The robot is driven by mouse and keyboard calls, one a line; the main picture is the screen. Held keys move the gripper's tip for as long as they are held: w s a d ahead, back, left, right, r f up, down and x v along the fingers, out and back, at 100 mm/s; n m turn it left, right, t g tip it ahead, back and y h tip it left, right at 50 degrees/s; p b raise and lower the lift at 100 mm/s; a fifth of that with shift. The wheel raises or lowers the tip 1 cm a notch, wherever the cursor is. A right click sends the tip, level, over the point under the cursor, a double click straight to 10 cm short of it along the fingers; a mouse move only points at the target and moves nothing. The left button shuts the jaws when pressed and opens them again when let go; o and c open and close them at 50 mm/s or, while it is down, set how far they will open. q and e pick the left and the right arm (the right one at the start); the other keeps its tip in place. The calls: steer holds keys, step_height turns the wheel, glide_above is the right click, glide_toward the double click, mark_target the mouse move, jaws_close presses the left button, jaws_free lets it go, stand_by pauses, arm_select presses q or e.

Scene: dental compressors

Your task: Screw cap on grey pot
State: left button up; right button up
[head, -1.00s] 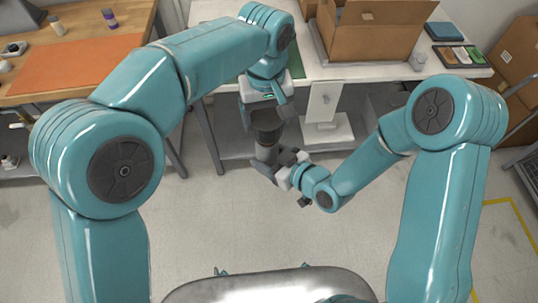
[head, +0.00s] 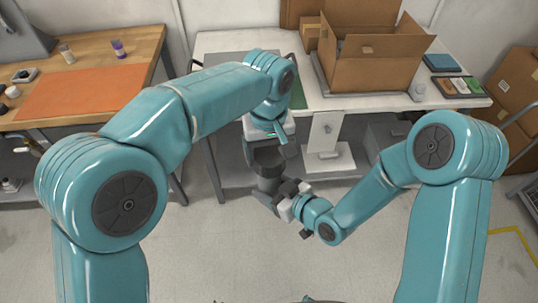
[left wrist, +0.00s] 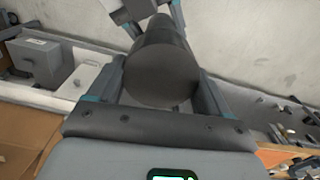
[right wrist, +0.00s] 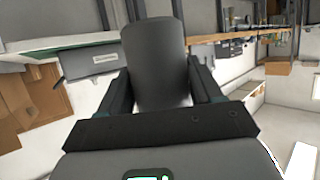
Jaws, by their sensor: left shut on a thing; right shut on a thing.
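A dark cap (head: 266,159) is between the fingers of my left gripper (head: 267,150), which points down and is shut on it. The grey pot (head: 269,184) is right below the cap, in line with it, and my right gripper (head: 282,197) is shut on it from the right. In the left wrist view the cap's dark round face (left wrist: 162,78) fills the space between the fingers. In the right wrist view the grey pot (right wrist: 156,60) stands out from between the fingers. I cannot tell whether the threads are engaged.
Both hands are in the air in front of a white table (head: 350,102) bearing an open cardboard box (head: 372,72). A wooden bench (head: 135,74) with an orange mat (head: 82,92) is at the left. The floor (head: 370,245) below is clear.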

mark_target(269, 184)
arm_select(q)
steer(key=shift+f, duration=0.15)
steer(key=shift+f, duration=0.8)
steer(key=shift+f, duration=0.5)
